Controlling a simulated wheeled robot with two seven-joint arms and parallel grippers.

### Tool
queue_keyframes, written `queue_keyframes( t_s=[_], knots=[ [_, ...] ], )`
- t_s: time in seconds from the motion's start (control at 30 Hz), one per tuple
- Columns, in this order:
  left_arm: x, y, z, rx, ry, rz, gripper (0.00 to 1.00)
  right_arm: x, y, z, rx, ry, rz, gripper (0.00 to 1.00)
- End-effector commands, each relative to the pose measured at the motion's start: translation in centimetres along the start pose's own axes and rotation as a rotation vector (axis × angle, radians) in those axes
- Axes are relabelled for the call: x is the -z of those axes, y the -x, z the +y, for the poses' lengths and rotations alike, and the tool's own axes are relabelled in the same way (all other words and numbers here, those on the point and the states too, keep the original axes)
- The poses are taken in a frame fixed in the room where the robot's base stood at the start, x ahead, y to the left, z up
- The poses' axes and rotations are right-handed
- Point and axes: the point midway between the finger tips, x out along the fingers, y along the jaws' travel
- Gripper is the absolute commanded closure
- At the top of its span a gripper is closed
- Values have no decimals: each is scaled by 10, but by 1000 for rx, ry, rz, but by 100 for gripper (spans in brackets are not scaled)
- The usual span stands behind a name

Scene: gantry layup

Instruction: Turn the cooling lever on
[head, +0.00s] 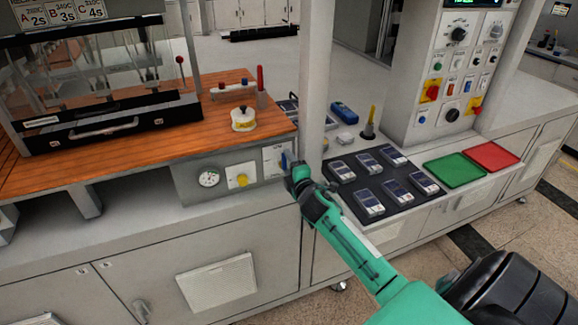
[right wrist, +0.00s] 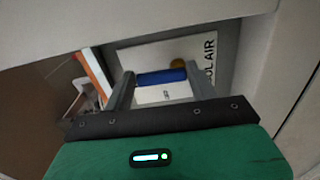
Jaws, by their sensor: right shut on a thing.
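The cooling lever has a blue handle (head: 285,160) on a white plate (head: 272,158) at the right end of the grey panel under the wooden bench top. In the right wrist view the blue handle (right wrist: 160,77) lies across between my two fingers, in front of a plate lettered "OL AIR" (right wrist: 209,62) and a brass-coloured pivot (right wrist: 178,63). My right gripper (head: 292,170) is at the panel and is shut on the blue handle; it also shows in the right wrist view (right wrist: 161,88). Its fingers partly hide the handle in the head view. My left gripper is not in view.
A pressure gauge (head: 208,178) and a yellow knob (head: 241,181) sit left of the lever on the panel. A grey post (head: 312,80) rises close to my right gripper. A black tray of handheld devices (head: 345,182) lies to the right.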

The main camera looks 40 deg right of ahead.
Motion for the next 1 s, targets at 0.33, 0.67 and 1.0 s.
queue_keyframes(
  t_s=[0.33, 0.67, 1.0],
  knots=[
    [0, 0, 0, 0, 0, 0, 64, -1, 0, 2, -2, -2, -1, 20],
    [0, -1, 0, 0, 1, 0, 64, 0, 2, 0, 0, -1, 0, 20],
    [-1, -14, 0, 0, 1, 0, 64, 0, 50, -3, 0, 0, 1, 20]
  ],
)
